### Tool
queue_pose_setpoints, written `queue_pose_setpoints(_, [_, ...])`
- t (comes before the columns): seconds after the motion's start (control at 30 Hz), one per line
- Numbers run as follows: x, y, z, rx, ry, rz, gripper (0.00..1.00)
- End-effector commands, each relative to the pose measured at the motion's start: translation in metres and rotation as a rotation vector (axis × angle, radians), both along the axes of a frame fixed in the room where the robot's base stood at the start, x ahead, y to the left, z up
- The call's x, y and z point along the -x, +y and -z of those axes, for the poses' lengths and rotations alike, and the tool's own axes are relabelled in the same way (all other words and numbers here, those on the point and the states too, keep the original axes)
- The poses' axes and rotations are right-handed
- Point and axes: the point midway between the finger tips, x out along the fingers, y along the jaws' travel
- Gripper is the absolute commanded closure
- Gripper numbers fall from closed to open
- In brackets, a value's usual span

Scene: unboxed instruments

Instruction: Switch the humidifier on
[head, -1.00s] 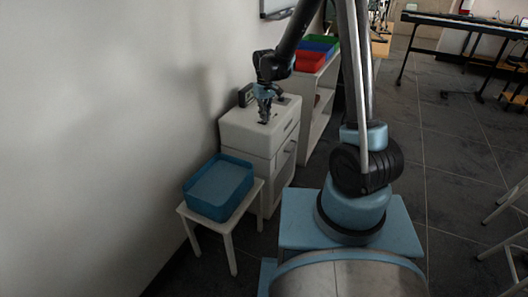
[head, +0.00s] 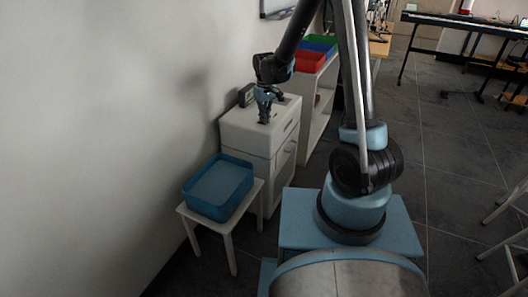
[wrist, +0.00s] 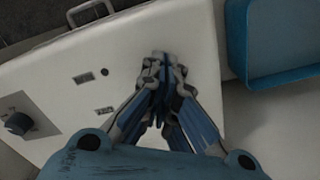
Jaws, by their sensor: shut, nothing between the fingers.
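A small dark box (head: 245,95) stands at the far, wall side of the white cabinet's top. My gripper (head: 264,120) is over the cabinet top, fingers pointing down. In the wrist view my gripper (wrist: 162,68) is shut and empty, to the right of the knob and apart from it. I cannot tell whether the fingertips touch the top.
The white cabinet (head: 245,127) has small slots and a hole in its top. A blue tray (head: 190,200) sits on a white stool (head: 226,226) nearer me. A shelf with red, blue and green bins (head: 310,62) stands beyond. The wall is close on the left.

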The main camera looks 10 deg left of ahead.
Motion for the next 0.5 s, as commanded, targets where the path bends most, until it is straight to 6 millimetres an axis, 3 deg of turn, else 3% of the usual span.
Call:
queue_pose_setpoints(0.2, [0.0,0.0,-0.001,0.0,0.0,0.0,1.0])
queue_pose_setpoints(0.5, [0.0,0.0,-0.02,0.0,0.0,0.0,1.0])
